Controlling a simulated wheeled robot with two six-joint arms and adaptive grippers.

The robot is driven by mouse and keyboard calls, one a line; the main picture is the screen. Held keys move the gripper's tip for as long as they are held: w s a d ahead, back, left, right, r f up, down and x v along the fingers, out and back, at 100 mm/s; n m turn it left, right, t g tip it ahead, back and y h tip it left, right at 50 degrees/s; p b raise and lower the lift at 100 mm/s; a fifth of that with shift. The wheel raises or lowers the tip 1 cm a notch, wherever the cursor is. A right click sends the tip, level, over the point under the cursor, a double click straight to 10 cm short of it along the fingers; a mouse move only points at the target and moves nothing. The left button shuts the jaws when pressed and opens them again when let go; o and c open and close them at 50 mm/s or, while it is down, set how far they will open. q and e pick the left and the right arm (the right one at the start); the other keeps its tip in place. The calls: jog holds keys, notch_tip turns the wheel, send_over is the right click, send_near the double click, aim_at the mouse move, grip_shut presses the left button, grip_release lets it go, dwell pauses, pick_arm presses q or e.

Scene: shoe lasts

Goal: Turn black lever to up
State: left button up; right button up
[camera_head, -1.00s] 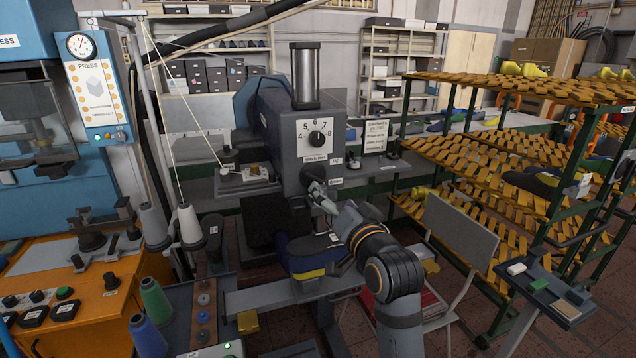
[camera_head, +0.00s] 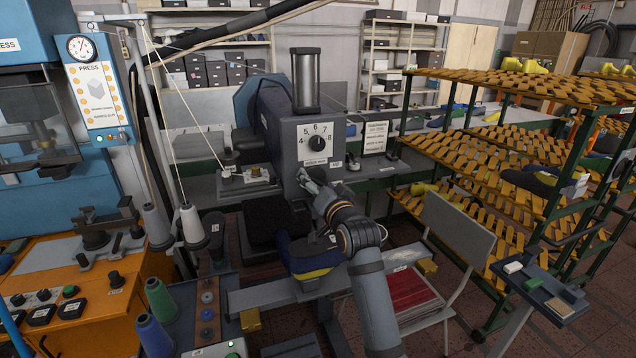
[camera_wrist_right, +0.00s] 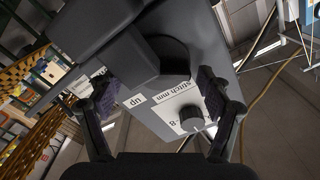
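The grey stitching machine (camera_head: 283,150) stands at the centre of the head view, with a numbered dial (camera_head: 317,143) on its front face. My right gripper (camera_head: 308,180) is at this face, below the dial, and hides what is there in that view. In the right wrist view, a dark blocky part that looks like the black lever (camera_wrist_right: 130,58) lies ahead and between my fingers. A white "UP" label (camera_wrist_right: 136,101) shows beside it. The fingers of my right gripper (camera_wrist_right: 158,92) are spread apart, with no clear contact. My left gripper is not in view.
A shoe (camera_head: 310,253) sits below my right forearm. A rack with yellow slats (camera_head: 490,145) and a grey chair (camera_head: 457,230) stand to the right. Thread cones (camera_head: 192,225) and an orange control table (camera_head: 130,285) are at the left.

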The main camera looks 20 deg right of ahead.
jog(key=c, duration=0.9)
jog(key=shift+n, duration=0.4)
jog(key=shift+r+n+p, duration=0.15)
jog(key=shift+n+p, duration=0.5)
jog(key=shift+n, duration=0.35)
jog(key=n+p, duration=0.1)
jog(key=n, duration=0.3)
jog(key=shift+a+n, duration=0.15)
jog(key=shift+n, duration=0.15)
jog(key=n+p, duration=0.1)
jog(key=n, duration=0.2)
jog(key=shift+n+p, duration=0.45)
jog(key=shift+n, duration=1.25)
jog(key=o, duration=1.2)
jog(key=shift+a, duration=0.1)
jog(key=shift+c, duration=0.2)
